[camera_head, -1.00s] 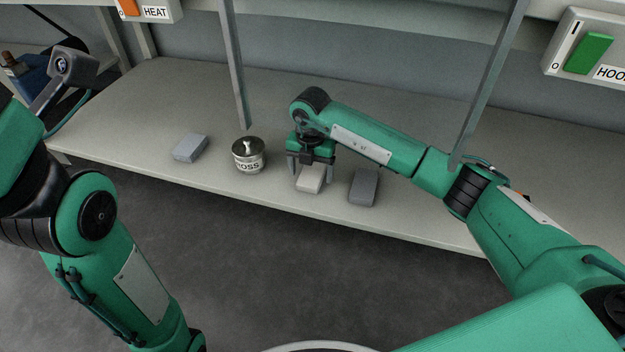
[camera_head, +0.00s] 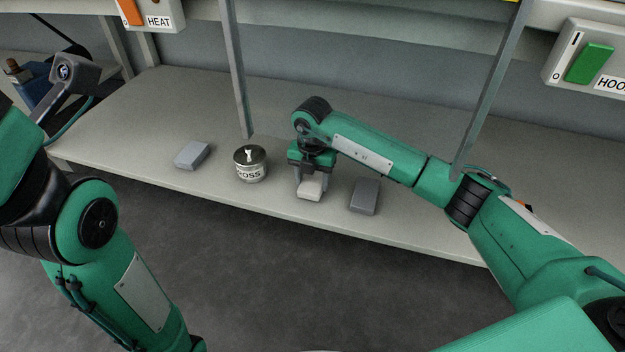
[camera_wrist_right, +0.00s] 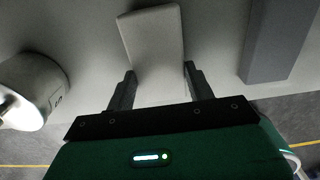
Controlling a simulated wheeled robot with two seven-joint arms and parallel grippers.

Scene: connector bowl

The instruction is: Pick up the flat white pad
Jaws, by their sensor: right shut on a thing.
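The flat white pad (camera_head: 311,188) lies near the front edge of the pale bench, just right of a round tin. My right gripper (camera_head: 311,178) reaches down over it from behind, shut on it. In the right wrist view, the pad (camera_wrist_right: 153,45) sits between the two dark fingers (camera_wrist_right: 160,82), one at each side, and extends beyond their tips. I cannot tell whether it is clear of the bench. My left arm shows at the left, but its gripper is not in view.
The tin (camera_head: 250,164), its label partly readable as "OSS", stands close to the left. A darker grey block (camera_head: 364,196) lies close to the right; another grey block (camera_head: 192,155) lies further left. Two metal uprights (camera_head: 236,70) stand behind. The bench's front edge is near.

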